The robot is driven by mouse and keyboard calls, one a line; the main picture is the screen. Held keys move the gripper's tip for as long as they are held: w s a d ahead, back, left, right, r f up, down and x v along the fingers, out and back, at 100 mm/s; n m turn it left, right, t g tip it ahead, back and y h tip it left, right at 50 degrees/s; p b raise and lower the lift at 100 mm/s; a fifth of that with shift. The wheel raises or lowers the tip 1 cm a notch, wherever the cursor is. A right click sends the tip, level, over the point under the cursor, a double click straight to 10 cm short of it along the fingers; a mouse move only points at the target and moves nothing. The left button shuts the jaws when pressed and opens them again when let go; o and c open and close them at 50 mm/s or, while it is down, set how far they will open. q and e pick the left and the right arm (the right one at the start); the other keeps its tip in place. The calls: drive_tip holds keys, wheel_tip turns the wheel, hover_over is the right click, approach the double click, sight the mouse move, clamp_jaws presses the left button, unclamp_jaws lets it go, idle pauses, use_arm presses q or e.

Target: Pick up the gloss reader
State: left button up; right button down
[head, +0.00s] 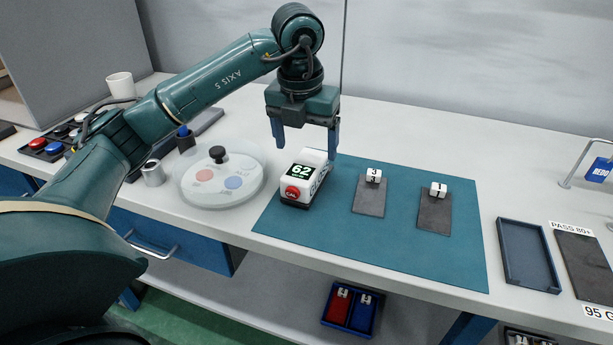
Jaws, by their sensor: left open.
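The gloss reader (311,176) is a small white box with a green "62" display and a red button. It stands upright on the left part of the teal mat (330,226). My left gripper (305,149) is open and empty, pointing down above and just behind the reader. Its right finger comes down close to the reader's back right end; I cannot tell whether they touch. My right gripper is not in view.
Two dark plates (369,200) (434,214) with white numbered blocks lie on the mat. A round clear-lidded disc (221,190) sits left of the reader. An empty dark tray (528,262) and a "PASS 80+" plate (583,262) lie at the right.

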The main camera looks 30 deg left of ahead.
sight(304, 166)
use_arm(q)
drive_tip(key=f, duration=0.3)
drive_tip(key=shift+w, duration=0.25)
drive_tip(key=f, duration=0.2)
drive_tip(key=a+f, duration=0.1)
drive_tip(key=f, duration=0.1)
drive_tip(key=shift+w, duration=0.3)
drive_tip(key=shift+w+f, duration=0.15)
drive_tip(key=shift+f, duration=0.45)
drive_tip(key=shift+c, duration=0.6)
drive_tip(key=shift+r, duration=0.1)
drive_tip(key=c, duration=1.2)
